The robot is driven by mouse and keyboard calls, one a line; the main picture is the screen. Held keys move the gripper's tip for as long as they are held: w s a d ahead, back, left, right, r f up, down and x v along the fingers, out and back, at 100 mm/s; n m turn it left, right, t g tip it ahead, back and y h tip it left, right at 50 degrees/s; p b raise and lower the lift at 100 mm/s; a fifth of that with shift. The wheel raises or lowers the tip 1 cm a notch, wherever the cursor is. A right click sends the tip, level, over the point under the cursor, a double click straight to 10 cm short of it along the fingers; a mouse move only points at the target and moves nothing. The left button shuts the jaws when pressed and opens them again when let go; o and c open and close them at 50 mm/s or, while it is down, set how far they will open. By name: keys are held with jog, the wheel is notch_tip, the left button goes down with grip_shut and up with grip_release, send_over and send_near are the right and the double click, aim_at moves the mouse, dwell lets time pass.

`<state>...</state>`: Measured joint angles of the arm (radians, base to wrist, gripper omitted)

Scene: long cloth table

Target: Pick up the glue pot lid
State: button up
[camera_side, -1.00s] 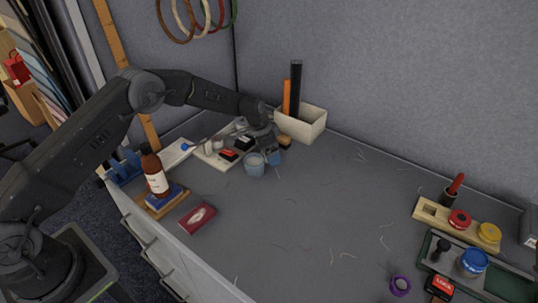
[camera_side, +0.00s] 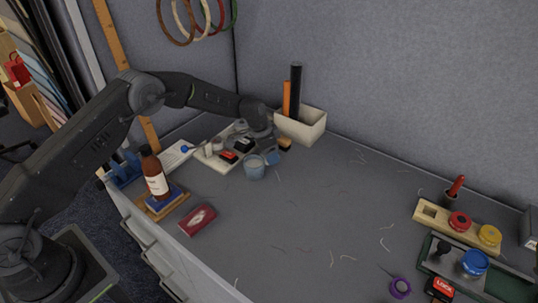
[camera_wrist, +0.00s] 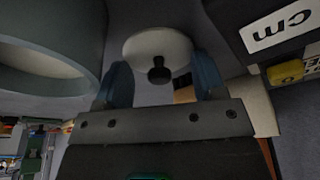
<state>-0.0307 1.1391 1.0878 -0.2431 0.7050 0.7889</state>
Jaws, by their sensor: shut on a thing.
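The glue pot lid (camera_wrist: 150,43) is a pale round disc with a dark knob, seen in the wrist view. My gripper (camera_wrist: 163,76) has its two blue-grey fingers on either side of the lid and is shut on it. The open pot (camera_wrist: 45,75) fills the left of the wrist view, beside the fingers. In the side view, the blue-grey pot (camera_side: 254,169) stands on the grey table, and my gripper (camera_side: 267,150) is low, just behind and to its right. The lid is hard to make out in the side view.
Right behind my gripper is a cream bin (camera_side: 308,124) with tall upright items. A pale board (camera_side: 215,157) with small blocks lies left of it. The table's middle is mostly clear.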

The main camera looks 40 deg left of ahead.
jog(key=shift+r, duration=0.1)
notch_tip(320, 180, up, 4)
jog(key=s+a+r, duration=0.5)
jog(key=a+r, duration=0.1)
jog(key=a, duration=0.4)
jog(key=s+d+r, duration=0.1)
jog(key=s+d, duration=0.2)
jog(key=d, duration=0.7)
jog(key=shift+s+d+r+m, duration=0.15)
jog(key=shift+d+r+m, duration=0.1)
jog(key=shift+d+m, duration=0.15)
jog(key=shift+f, duration=2.65)
jog(key=shift+f, duration=0.3)
jog(key=shift+c, duration=0.2)
